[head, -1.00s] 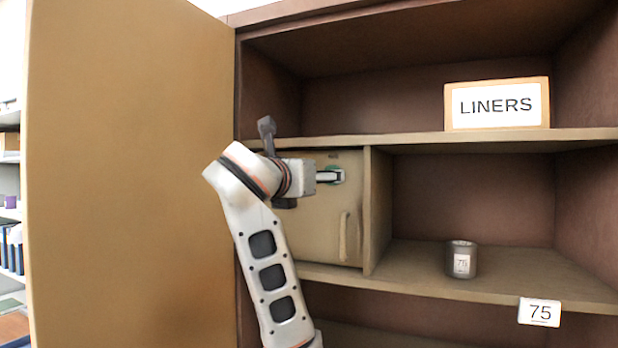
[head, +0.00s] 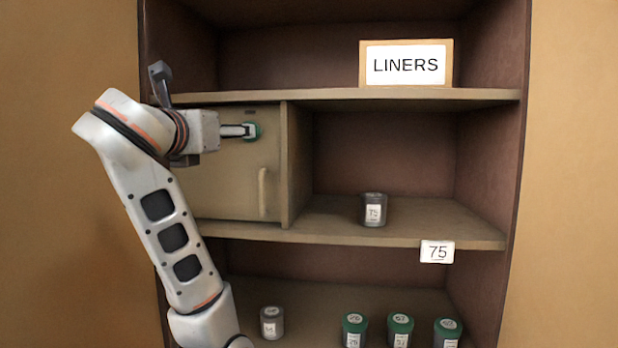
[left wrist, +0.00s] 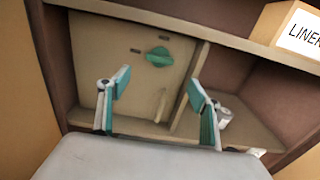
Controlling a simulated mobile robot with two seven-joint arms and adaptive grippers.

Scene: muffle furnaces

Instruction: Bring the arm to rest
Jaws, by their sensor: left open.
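My left arm rises in front of the cabinet in the head view. Its left gripper (head: 240,131) is at the small closed compartment door (head: 225,175), near its top. In the left wrist view the two teal-padded fingers of the gripper (left wrist: 160,88) are spread apart with nothing between them. A green knob (left wrist: 159,56) on the door shows beyond the fingertips, apart from them. In the head view the gripper overlaps the knob area, so the gap cannot be judged there. My right gripper is in neither view.
A grey jar labelled 75 (head: 373,209) stands on the middle shelf, right of the compartment. Several jars, some green-lidded (head: 400,325), stand on the shelf below. A LINERS sign (head: 405,65) stands above. Open cabinet doors flank both sides, the left one (head: 70,200) behind my arm.

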